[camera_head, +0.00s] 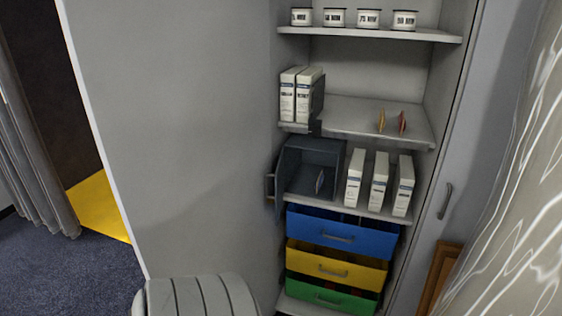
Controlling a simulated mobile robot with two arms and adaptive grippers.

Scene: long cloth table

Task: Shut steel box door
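The steel box (318,151) is a dark blue-grey open-fronted box. It stands on the left part of the cabinet's middle shelf. Its door (285,187) appears to stand open on the left side, swung outward, with a handle (270,186) on its outer face. A small thin upright item (320,181) shows inside the box; I cannot tell what it is. Neither of my grippers is in the picture.
White binders (379,181) stand right of the box. Two more binders (301,95) and a shelf (380,121) are above. Blue (342,232), yellow (336,265) and green (331,293) drawers sit below. A grey ribbed object (196,296) is at the bottom left.

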